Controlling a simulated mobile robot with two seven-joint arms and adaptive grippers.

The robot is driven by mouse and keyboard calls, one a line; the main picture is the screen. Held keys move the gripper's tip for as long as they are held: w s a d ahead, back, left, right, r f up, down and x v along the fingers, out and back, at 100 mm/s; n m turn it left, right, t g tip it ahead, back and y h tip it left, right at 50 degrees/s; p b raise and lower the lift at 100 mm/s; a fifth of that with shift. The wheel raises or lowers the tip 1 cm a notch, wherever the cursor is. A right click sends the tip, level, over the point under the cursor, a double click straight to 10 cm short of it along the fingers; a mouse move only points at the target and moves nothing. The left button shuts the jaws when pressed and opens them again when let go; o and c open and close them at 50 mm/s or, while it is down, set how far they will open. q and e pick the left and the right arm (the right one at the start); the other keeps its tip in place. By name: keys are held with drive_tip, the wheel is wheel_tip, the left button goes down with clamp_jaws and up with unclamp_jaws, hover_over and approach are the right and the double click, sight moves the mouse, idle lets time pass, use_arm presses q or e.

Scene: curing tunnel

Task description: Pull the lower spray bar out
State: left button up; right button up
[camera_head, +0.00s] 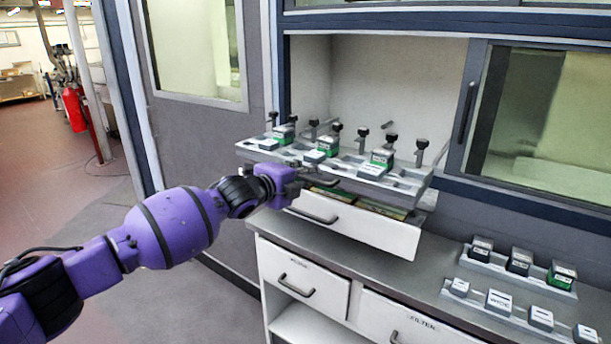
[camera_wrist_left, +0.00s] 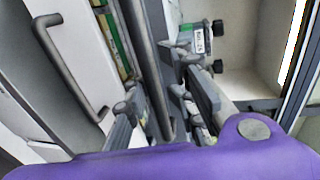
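Two pull-out units stand one above the other in the cabinet opening. I cannot tell for certain which is the lower spray bar. The lower one has a white front (camera_head: 360,228) with a dark bow handle (camera_head: 312,215); its handle also shows in the left wrist view (camera_wrist_left: 62,62). It stands partly out, with green-edged contents behind its front. Above it is a grey tray (camera_head: 405,185) with its own handle. My left gripper (camera_head: 297,181) is at this upper handle. In the left wrist view its fingers (camera_wrist_left: 165,100) are apart, one each side of a dark bar (camera_wrist_left: 148,60). My right gripper is not in view.
The upper tray carries several black knobs and green-and-white blocks (camera_head: 382,158). A grey counter (camera_head: 400,275) lies below, with small labelled blocks (camera_head: 499,300) at the right. Drawers (camera_head: 302,279) are under the counter. A sliding window with a dark handle (camera_head: 466,112) is at the right.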

use_arm(q)
drive_tip(key=shift+s+a, duration=0.3)
drive_tip(key=shift+s, duration=0.1)
drive_tip(key=v, duration=0.7)
drive_tip(key=shift+r, duration=0.15)
